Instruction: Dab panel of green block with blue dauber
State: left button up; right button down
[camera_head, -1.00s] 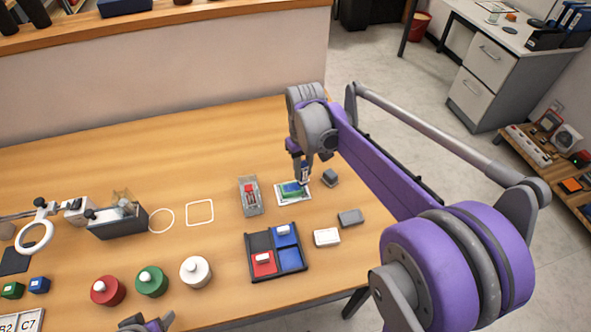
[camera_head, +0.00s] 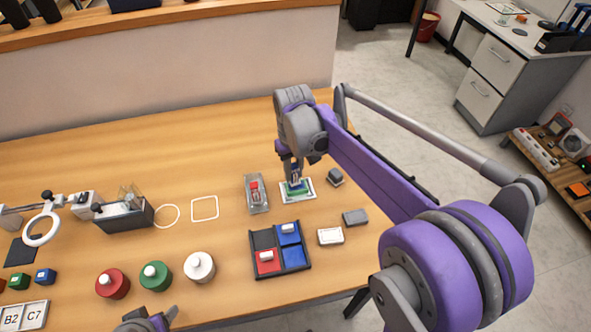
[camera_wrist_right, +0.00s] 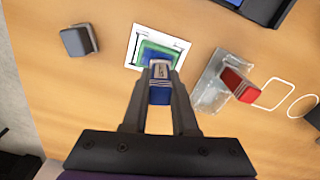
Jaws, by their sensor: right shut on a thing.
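My right gripper (camera_head: 294,180) is over the white card (camera_head: 311,191) on the table, shut on the blue dauber. In the right wrist view the blue dauber (camera_wrist_right: 160,92) sits between the fingers of my right gripper (camera_wrist_right: 159,80). The green block (camera_head: 298,190) lies on the white card, directly under the gripper. In the right wrist view the green block (camera_wrist_right: 146,55) shows a bluish area on its top, partly hidden by the dauber. I cannot tell whether the dauber touches it. My left gripper (camera_head: 158,319) is only partly in view at the bottom edge.
A clear holder with a red piece (camera_head: 255,190) stands just left of the card. A dark tray (camera_head: 262,240) with red and blue sections is in front. A grey block (camera_head: 335,176) is close on the right. Red, green and white jars (camera_head: 199,267) stand front left.

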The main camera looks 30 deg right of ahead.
pick_arm(q)
jog(key=shift+w+r+p, duration=0.25)
jog(key=shift+r+p, duration=0.3)
jog(key=shift+r, duration=0.2)
jog(key=shift+w+r+p, duration=0.25)
jog(key=shift+r+p, duration=0.3)
jog(key=shift+r, duration=0.15)
jog(key=shift+w+r+p, duration=0.25)
jog(key=shift+r+p, duration=0.3)
jog(key=shift+r, duration=0.2)
pick_arm(e)
jog(key=shift+r, duration=2.95)
pick_arm(q)
jog(key=shift+r, duration=0.4)
pick_arm(e)
jog(key=shift+r, duration=0.6)
notch_tip(320, 180, up, 2)
jog(key=shift+p, duration=0.75)
pick_arm(q)
jog(key=shift+w+r+t, duration=0.3)
jog(key=shift+w+r, duration=0.15)
jog(key=shift+r, duration=0.2)
pick_arm(e)
jog(key=shift+f, duration=0.1)
pick_arm(q)
jog(key=shift+s, duration=0.1)
pick_arm(e)
jog(key=shift+d, duration=0.1)
